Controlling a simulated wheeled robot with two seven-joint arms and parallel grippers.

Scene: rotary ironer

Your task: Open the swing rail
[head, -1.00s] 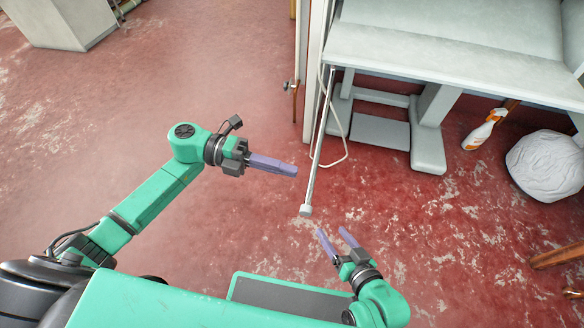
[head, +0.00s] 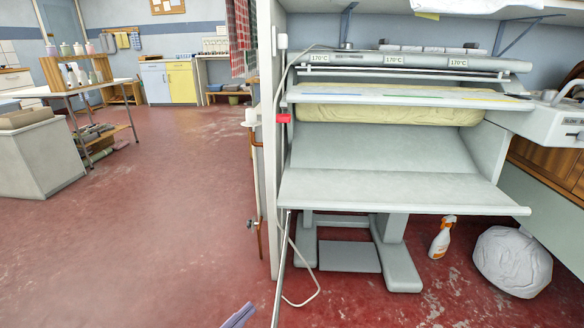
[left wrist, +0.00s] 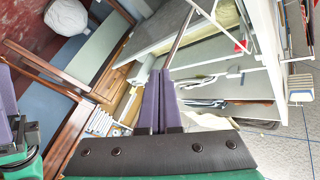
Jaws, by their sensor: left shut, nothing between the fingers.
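A thin pale rail (head: 281,270) hangs from the left front corner of the ironer's lower shelf and runs down out of the head view. I take it for the swing rail. In the head view, only the purple fingertips of my left gripper (head: 246,308) show at the bottom edge, left of the rail. In the left wrist view, its fingers (left wrist: 160,75) are together and empty. The rail (left wrist: 178,40) runs toward the fingertips there; whether they touch is unclear. My right gripper (left wrist: 8,110) is cut off at the left edge, its purple fingers apart.
The ironer (head: 390,185) stands ahead, its shelf jutting forward. A white post and pipe (head: 257,170) stand left of it. A spray bottle (head: 440,240) and white sack (head: 512,262) are on the floor at right.

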